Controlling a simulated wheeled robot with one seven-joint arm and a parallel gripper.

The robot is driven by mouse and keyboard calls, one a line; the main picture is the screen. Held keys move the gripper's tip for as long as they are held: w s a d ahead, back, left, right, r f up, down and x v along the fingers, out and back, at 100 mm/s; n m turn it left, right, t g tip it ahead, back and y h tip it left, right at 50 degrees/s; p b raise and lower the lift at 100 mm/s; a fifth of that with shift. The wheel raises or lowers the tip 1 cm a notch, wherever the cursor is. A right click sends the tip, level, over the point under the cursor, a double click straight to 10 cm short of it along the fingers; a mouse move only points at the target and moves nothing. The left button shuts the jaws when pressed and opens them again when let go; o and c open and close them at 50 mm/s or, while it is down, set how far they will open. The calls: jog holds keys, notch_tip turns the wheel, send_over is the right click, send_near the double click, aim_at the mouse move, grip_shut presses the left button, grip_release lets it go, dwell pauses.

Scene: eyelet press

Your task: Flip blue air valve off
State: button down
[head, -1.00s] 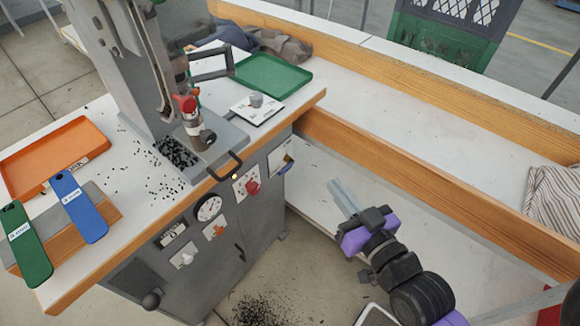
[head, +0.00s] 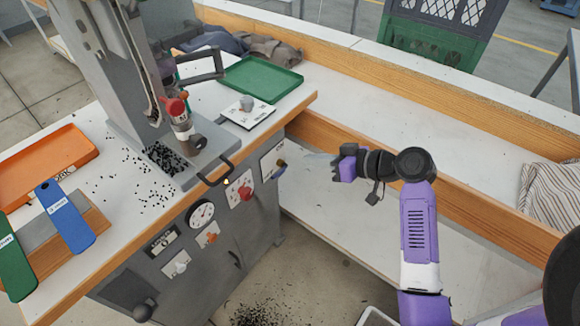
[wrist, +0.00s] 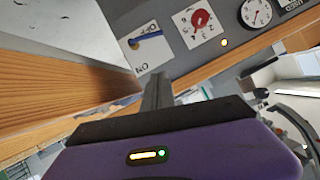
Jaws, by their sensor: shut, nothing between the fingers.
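The blue air valve (head: 281,169) is on a white plate at the right end of the grey cabinet's front, partly small and unclear in the head view. In the wrist view the blue valve handle (wrist: 147,40) lies across its plate, close to the OFF lettering, with ON lettering at the other end of the plate. My gripper (head: 310,158) is shut and empty, a little to the right of the valve in the head view. In the wrist view the shut fingers (wrist: 158,82) point toward the panel, below the valve plate and apart from it.
A red knob (head: 244,194) on a plate, a round gauge (head: 201,214), an orange switch (head: 211,239) and a white switch (head: 178,266) share the panel. A wooden-edged bench (head: 430,185) runs behind my gripper. The press's table edge overhangs the panel.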

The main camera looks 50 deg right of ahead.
send_over(284, 170)
jog(key=a, duration=0.1)
jog(key=f, duration=0.2)
jog(key=s+f, duration=0.1)
jog(key=f, duration=0.1)
jog(key=shift+a, duration=0.1)
jog(key=shift+s+a+f, duration=0.15)
jog(key=shift+f, duration=0.5)
jog(key=shift+s+a+f, duration=0.1)
jog(key=shift+a+f, duration=0.1)
jog(key=shift+f, duration=0.45)
jog(key=shift+s+a+f, duration=0.15)
jog(key=shift+f, duration=0.5)
